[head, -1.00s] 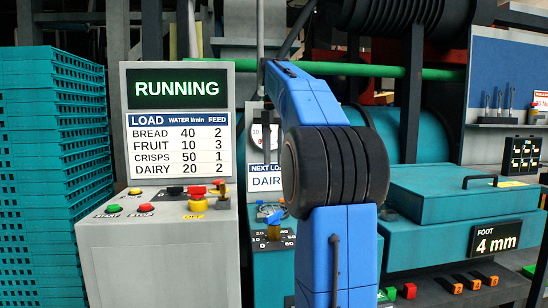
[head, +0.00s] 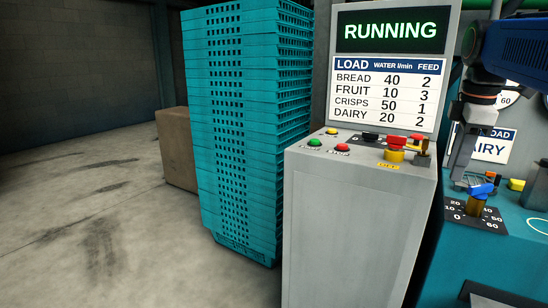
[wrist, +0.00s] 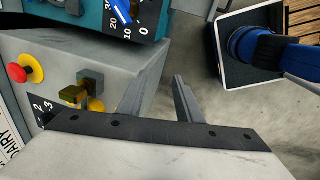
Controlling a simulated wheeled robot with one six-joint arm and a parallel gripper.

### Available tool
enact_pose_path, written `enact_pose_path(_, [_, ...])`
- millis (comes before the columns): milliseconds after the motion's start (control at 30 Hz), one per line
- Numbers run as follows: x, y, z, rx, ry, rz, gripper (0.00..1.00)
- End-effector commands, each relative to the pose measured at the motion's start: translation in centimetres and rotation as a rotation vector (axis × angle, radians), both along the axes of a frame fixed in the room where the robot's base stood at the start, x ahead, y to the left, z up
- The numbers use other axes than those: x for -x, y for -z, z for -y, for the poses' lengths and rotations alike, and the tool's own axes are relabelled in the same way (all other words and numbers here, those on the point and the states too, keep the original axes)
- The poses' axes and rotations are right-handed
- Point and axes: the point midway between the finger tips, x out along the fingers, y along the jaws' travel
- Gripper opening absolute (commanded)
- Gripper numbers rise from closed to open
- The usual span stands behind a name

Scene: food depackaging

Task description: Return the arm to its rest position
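My gripper (wrist: 162,76) shows in the wrist view as two grey fingers standing apart with nothing between them. In the head view my gripper (head: 459,172) hangs at the right side, pointing down beside the control console, close to the blue-and-yellow dial knob (head: 480,195). I cannot tell there whether it touches anything. My blue arm (head: 518,45) runs in from the top right and is partly cut off by the picture edge. The blue dial knob (wrist: 122,11) also shows at the top of the wrist view.
The grey console (head: 362,215) has a RUNNING screen (head: 390,31), a load chart and several buttons, including a red-and-yellow one (head: 395,148). A stack of teal crates (head: 238,130) and a brown box (head: 177,148) stand to its left. The floor (head: 90,220) at left is clear.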

Motion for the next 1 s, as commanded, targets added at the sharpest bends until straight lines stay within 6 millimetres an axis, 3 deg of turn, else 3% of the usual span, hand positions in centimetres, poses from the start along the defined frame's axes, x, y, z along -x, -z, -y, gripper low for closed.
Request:
enact_pose_path(200, [4.2,5.8,-5.2,-0.050,0.270,0.083,0.32])
enact_pose_path(500, [10.5,15.1,-10.5,-0.172,0.649,0.191,0.32])
enact_pose_path(800, [15.8,23.9,-13.5,-0.315,0.958,0.253,0.32])
enact_pose_path(1000, [17.0,26.0,-14.0,-0.354,1.034,0.264,0.32])
